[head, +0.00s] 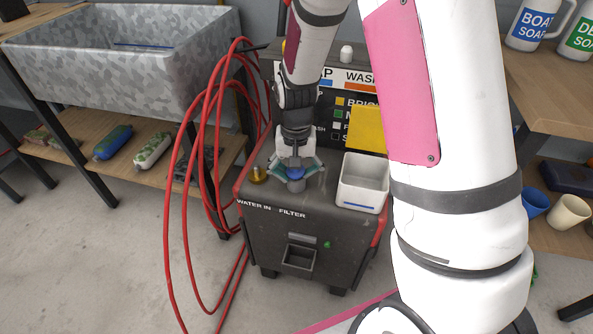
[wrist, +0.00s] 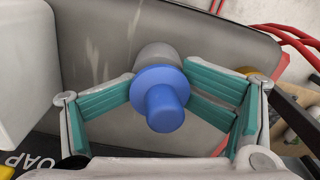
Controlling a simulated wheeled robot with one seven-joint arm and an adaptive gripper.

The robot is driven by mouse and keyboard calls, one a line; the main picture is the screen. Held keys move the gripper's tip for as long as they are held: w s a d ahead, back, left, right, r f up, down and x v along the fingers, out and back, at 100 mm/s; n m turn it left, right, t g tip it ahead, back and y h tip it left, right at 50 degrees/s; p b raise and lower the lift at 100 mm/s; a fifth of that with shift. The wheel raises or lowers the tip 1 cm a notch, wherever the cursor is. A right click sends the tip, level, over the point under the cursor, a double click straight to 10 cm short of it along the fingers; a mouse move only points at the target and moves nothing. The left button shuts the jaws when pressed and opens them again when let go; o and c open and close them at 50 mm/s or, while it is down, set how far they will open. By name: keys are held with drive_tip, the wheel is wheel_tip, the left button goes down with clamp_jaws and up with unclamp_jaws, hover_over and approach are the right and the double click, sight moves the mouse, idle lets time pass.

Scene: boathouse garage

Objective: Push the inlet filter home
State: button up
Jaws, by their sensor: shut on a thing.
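The inlet filter (head: 295,174) is a blue knob with a wide flange at the grey port (head: 296,187) on top of the dark machine (head: 310,240), above the "FILTER" label. In the wrist view the blue filter (wrist: 165,112) is in front of the grey round port (wrist: 156,55). My gripper (head: 296,168) reaches down from above. In the wrist view, the teal-padded fingers of my gripper (wrist: 160,82) are shut on the filter from both sides at its flange. Any gap between flange and port is hidden by the viewing angle.
A brass fitting (head: 258,175) stands left of the filter by "WATER IN". A white open bin (head: 362,170) stands close on the right. Red hoses (head: 207,150) loop at the machine's left. A yellow card (head: 367,128) is on the panel behind.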

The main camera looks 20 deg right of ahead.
drive_tip(key=shift+s+d+f, duration=0.15)
drive_tip(key=shift+s+f, duration=0.15)
drive_tip(key=shift+f, duration=0.2)
drive_tip(key=shift+c, duration=0.4)
drive_tip(key=shift+o, duration=0.3)
drive_tip(key=shift+d+f+b, duration=0.1)
drive_tip(key=shift+f+b, duration=0.25)
drive_tip(key=shift+f, duration=0.2)
drive_tip(key=o, duration=2.2)
drive_tip(key=shift+r, duration=0.1)
drive_tip(key=shift+w, duration=0.15)
drive_tip(key=shift+a+r, duration=0.1)
drive_tip(key=shift+a, duration=0.1)
drive_tip(key=shift+w+r, duration=0.1)
drive_tip(key=shift+r, duration=0.35)
wheel_tip(320, 180, up, 11)
drive_tip(key=shift+r, duration=0.1)
